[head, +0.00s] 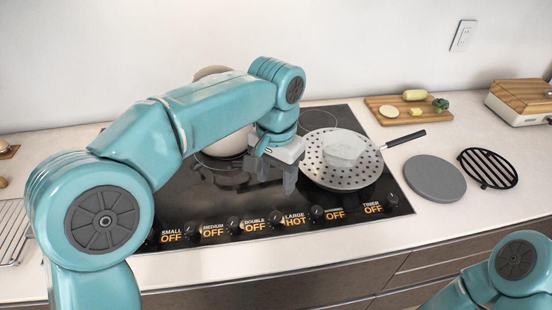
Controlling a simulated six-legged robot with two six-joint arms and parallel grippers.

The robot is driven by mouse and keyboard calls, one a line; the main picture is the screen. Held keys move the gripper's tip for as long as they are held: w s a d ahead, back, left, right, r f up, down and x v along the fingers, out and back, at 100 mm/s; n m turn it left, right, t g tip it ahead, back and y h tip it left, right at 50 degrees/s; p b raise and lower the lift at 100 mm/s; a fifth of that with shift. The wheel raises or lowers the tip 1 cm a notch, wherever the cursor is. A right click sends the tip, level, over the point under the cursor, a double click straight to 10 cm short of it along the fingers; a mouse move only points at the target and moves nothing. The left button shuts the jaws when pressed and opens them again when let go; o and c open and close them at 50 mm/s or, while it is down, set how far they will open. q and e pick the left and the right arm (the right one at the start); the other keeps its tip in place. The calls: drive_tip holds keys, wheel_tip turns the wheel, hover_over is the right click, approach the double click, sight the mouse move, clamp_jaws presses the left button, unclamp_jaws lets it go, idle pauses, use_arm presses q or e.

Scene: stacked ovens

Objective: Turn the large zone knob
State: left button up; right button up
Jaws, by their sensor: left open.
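The black glass cooktop (395,190) has a row of dark knobs along its front edge. The large zone label (295,219) reads "LARGE HOT" in orange. A dark knob (317,212) sits just right of this label and another (275,218) just left of it; I cannot tell which one belongs to it. My left gripper (275,176) is open and empty, pointing down above the cooktop, behind the knob row and apart from it. Part of my right arm shows at the lower right corner; its gripper is outside the view.
A pale pot (230,143) stands behind my left arm. To the right are a grey disc (434,178), a black trivet (487,168) and a cutting board (388,119) with vegetables.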

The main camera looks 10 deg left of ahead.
use_arm(q)
wheel_tip(320, 180, up, 4)
drive_tip(key=shift+r, duration=0.1)
idle(0.4)
